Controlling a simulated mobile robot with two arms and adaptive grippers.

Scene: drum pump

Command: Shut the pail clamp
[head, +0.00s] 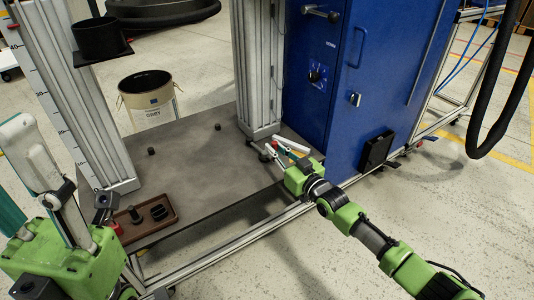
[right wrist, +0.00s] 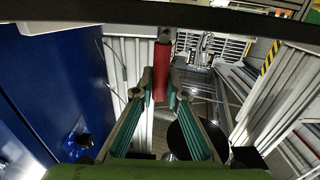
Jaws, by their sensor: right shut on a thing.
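My right gripper (head: 273,147) is low at the foot of the pale column beside the blue cabinet. In the right wrist view its two fingers (right wrist: 160,90) close from both sides on an upright red handle (right wrist: 161,70). The handle's link to any clamp is hidden. A beige pail (head: 148,102) with a dark open top and a label stands behind the grey platform. No clamp can be made out on it. My left gripper (head: 25,175) is at the left edge, partly cut off, with its fingers pointing up and nothing visible in them.
The grey platform (head: 190,165) is mostly bare, with two small dark knobs. A brown tray (head: 170,222) with dark parts sits at its front left. The blue cabinet (head: 375,75) stands right of the pale column (head: 258,60). A black cup-like holder (head: 98,40) hangs at upper left.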

